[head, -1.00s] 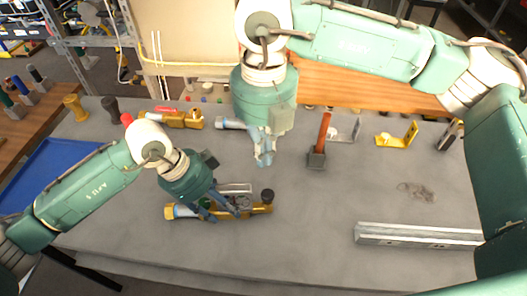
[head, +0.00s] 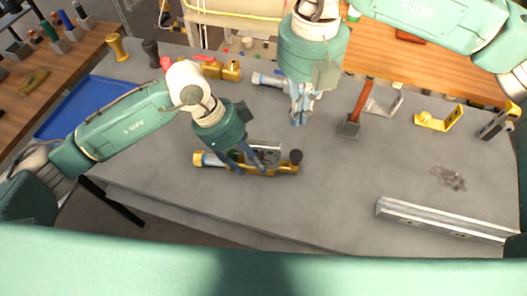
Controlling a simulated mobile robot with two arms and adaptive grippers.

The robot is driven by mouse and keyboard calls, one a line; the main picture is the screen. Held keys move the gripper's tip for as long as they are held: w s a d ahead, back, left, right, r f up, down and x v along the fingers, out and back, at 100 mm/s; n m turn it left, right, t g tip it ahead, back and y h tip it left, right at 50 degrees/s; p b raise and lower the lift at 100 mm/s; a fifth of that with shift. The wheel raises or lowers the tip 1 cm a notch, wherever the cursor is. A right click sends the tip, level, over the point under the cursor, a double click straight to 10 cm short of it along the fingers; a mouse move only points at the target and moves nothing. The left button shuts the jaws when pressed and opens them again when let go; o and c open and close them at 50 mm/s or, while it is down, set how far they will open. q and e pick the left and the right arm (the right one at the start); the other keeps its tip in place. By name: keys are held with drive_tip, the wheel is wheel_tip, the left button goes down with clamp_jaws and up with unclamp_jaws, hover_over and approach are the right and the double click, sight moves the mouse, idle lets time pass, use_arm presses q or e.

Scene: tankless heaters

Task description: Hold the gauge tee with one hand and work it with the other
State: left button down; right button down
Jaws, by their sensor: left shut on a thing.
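The gauge tee appears to be the long brass-coloured fitting (head: 284,168) lying on the grey bench, with a silvery section and yellow end at its left and a dark round knob at its right end. My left gripper (head: 244,166) reaches down from the left and is shut on the middle of it, hiding part of its body. My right gripper (head: 299,118) points down above the bench, behind the fitting in the picture and apart from it. Nothing shows between its fingers, and their gap is unclear.
Another brass fitting with a red part (head: 218,69) lies at the back. A silvery cylinder (head: 267,80) lies beside my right gripper. A red-handled tool (head: 358,108), a yellow bracket (head: 438,120) and a metal rail (head: 440,218) are to the right. A blue tray (head: 92,108) is at left.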

sight(293, 154)
idle(0.5)
wheel_tip(293, 154, down, 12)
drive_tip(key=shift+s+r, duration=0.15)
idle(0.9)
drive_tip(key=shift+d+f, duration=0.1)
drive_tip(key=shift+f, duration=1.15)
drive_tip(key=shift+s, duration=0.1)
wheel_tip(293, 154, up, 14)
drive_tip(key=shift+r, duration=0.15)
